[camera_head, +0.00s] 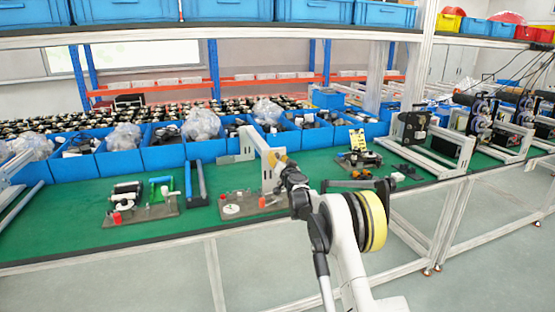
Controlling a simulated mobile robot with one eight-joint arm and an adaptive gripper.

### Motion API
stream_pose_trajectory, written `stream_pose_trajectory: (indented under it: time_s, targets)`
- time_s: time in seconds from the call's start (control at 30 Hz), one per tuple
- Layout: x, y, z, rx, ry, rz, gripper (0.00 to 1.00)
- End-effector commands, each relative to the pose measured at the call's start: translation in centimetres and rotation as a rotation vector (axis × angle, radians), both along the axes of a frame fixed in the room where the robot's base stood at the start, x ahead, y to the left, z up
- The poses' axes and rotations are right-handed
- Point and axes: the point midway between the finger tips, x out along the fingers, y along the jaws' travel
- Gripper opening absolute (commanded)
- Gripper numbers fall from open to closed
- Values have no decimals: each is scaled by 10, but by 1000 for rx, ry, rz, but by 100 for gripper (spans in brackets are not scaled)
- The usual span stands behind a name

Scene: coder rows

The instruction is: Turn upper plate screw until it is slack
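The upper plate screw cannot be made out at this size. A brown base plate (165,212) with a black cylinder and a red knob lies on the green bench at the left. A second base plate (235,213) with a white disc and a red knob lies right of it, in front of a pale upright bracket (267,176).
Blue bins (120,162) with bagged parts line the bench's back. A third fixture with a yellow plate (357,139) stands to the right, with black machine units (412,128) beyond. A shelf with blue crates (125,10) hangs above. Green mat (60,222) is bare at left front.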

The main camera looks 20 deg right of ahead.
Motion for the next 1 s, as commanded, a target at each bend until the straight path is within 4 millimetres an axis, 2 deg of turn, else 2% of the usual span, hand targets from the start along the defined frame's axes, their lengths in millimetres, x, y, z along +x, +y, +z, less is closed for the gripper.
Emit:
stream_pose_trajectory:
  time_s: [0.07,0.17,0.2,0.43,0.53,0.8,1.0]
  targets:
    - [0,0,0,0,0,0,34]
    - [0,0,0,0,0,0,6]
    - [0,0,0,0,0,0,0]
    - [0,0,0,-3,0,0,0]
    - [0,0,0,-73,4,0,0]
    - [-1,0,-1,-562,34,0,0]
    - [-1,0,0,-821,49,0,0]
